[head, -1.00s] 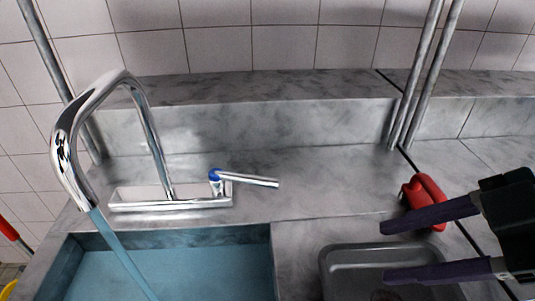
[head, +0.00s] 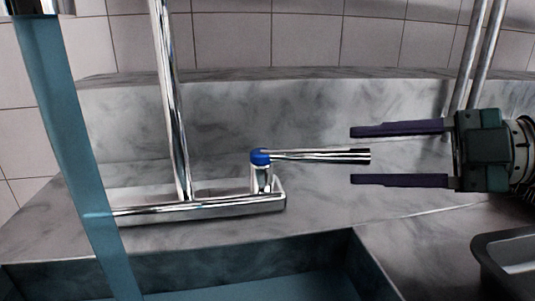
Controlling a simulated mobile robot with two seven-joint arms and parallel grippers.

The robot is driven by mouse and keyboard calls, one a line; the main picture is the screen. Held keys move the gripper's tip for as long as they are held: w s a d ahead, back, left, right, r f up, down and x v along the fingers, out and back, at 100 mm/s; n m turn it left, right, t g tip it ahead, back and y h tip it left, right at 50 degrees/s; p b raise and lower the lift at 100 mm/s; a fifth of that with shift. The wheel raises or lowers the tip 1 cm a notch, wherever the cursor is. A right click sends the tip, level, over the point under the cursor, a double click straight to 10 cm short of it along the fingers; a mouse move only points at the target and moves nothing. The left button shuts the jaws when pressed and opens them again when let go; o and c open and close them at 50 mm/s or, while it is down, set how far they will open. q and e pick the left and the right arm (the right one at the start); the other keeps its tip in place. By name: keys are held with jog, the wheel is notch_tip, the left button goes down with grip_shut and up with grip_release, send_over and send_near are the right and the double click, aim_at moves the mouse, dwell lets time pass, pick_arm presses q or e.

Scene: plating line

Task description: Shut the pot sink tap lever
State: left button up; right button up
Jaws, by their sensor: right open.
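The tap lever (head: 320,156) is a chrome bar with a blue cap at its pivot. It sits on the right end of the tap base (head: 230,206) and points right. A stream of water (head: 72,150) runs down at the left from the spout (head: 28,7), which is mostly cut off by the frame. My right gripper (head: 352,156) is open, its two dark fingers pointing left. In the picture one finger is above and one below the lever's free end. I cannot tell whether they touch it. My left gripper is not in view.
The sink basin (head: 240,262) lies below the tap. A grey tray (head: 508,262) is at the lower right. Two metal posts (head: 478,55) rise at the back right, and a tiled wall (head: 300,35) stands behind the steel ledge.

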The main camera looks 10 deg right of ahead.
aim_at(316, 157)
jog(key=x, duration=0.7)
jog(key=shift+p, duration=0.4)
grip_shut()
dwell(0.9)
